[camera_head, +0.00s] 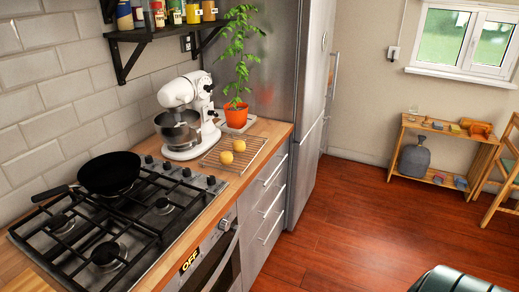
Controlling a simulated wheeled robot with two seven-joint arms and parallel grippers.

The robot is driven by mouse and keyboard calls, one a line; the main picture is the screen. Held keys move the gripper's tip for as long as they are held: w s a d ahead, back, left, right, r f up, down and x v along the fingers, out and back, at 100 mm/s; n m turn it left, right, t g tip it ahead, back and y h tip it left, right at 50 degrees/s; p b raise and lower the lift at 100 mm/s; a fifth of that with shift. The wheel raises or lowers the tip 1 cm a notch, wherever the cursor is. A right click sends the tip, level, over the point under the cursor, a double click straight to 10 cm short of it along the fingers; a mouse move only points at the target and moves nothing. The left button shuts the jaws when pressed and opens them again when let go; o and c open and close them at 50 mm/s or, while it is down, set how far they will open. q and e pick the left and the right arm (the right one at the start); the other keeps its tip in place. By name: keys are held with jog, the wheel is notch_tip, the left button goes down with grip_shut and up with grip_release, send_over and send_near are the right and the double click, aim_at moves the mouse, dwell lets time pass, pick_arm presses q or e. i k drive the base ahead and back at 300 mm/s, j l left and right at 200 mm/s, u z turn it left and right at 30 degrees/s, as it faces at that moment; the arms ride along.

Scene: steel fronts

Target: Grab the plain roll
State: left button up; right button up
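Two small round golden-yellow pieces sit on a wire cooling rack (256,146) on the wooden counter. They look like rolls: one roll (226,157) is nearer, the other roll (239,145) is just behind it to the right. They are too small to tell which is plain. Neither of my grippers is in view.
A white stand mixer (186,115) stands left of the rack, and a potted plant (236,114) behind it. A black pan (109,172) sits on the gas hob (110,235). A steel fridge (310,120) stands beyond the counter. Open wooden floor lies right.

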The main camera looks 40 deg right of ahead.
aim_at(239, 146)
jog(key=z, duration=1.1)
jog(key=i+l+u, duration=0.1)
jog(key=i+l, duration=0.15)
jog(key=i+l+u, duration=0.1)
jog(key=l, duration=0.35)
jog(key=i+l+u, duration=0.1)
jog(key=i+l, duration=0.25)
jog(key=i+l+u, duration=0.1)
jog(key=l, duration=0.3)
jog(key=i+l+u, duration=0.1)
jog(key=i+l, duration=0.15)
jog(key=l, duration=0.15)
jog(key=i+l+u, duration=0.1)
jog(key=l, duration=0.3)
jog(key=i+l+u, duration=0.1)
jog(key=i+l, duration=0.15)
jog(key=l, duration=0.2)
jog(key=i+l+u, duration=0.1)
jog(key=l, duration=0.35)
jog(key=i, duration=0.05)
